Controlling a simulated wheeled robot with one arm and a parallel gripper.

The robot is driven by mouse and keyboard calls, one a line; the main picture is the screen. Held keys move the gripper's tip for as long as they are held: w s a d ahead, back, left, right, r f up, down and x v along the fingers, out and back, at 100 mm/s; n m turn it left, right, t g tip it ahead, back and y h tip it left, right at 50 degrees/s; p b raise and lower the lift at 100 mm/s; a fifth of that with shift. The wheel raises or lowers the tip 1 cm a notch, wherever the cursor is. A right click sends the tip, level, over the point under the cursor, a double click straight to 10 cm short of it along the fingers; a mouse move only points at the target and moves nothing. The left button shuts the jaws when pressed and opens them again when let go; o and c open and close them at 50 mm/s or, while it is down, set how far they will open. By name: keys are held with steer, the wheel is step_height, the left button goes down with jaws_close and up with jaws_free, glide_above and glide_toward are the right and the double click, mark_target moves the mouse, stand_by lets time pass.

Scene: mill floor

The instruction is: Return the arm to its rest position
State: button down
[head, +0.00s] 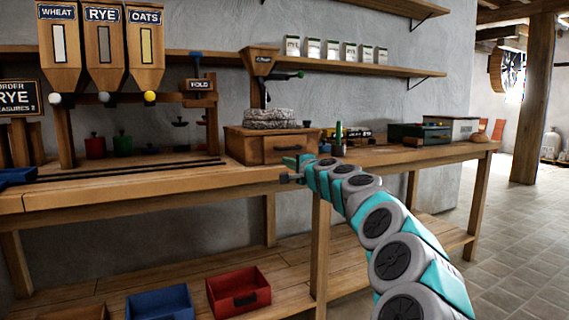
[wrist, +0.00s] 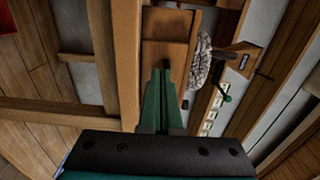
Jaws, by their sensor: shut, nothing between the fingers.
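My gripper (head: 292,170) is at the end of my teal and grey arm, which reaches up from the lower right in the head view. It hangs at about the bench's front edge, in front of the wooden mill (head: 292,145) with its grey millstone (head: 268,118). In the wrist view my gripper's green fingers (wrist: 160,88) lie together, with nothing seen between them. The mill's drawer box (wrist: 165,50) and the millstone (wrist: 201,62) show beyond the fingers, in a sideways view. Whether the fingertips touch the mill cannot be told.
The workbench (head: 130,188) runs across the view. Wheat, rye and oats hoppers (head: 103,45) stand at the left. A blue bin (head: 160,303) and a red bin (head: 238,291) sit on the lower shelf. A dark green box (head: 419,134) stands on the right. Open tiled floor (head: 515,235) lies at the right.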

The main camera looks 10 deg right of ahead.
steer(key=s+a+n+g+y, duration=0.45)
steer(key=s+a+n, duration=0.25)
steer(key=s+a, duration=0.55)
steer(key=s+a+f+n+g+p, duration=0.1)
steer(key=s+a+f+n+g, duration=0.2)
steer(key=s, duration=0.4)
steer(key=s+a+f+n+g, duration=0.25)
steer(key=s+f, duration=0.25)
steer(key=s, duration=0.3)
steer(key=s+d+f+n+g+h, duration=0.1)
steer(key=s+d+f+g+h, duration=0.15)
steer(key=s+f, duration=0.55)
steer(key=s+d+f+n+g+h, duration=0.1)
steer(key=s+d+f+g+h, duration=0.3)
steer(key=s, duration=0.6)
steer(key=s+d+f+h, duration=0.1)
steer(key=s+d+f, duration=0.2)
steer(key=s, duration=0.4)
steer(key=s+d+f+g+h+p, duration=0.1)
steer(key=s+d+f, duration=0.3)
steer(key=s, duration=0.3)
steer(key=s+d+f+g+h, duration=0.1)
steer(key=s+d+f, duration=0.2)
steer(key=s, duration=0.4)
steer(key=shift+d+f+h+p, duration=0.3)
steer(key=shift+d, duration=0.5)
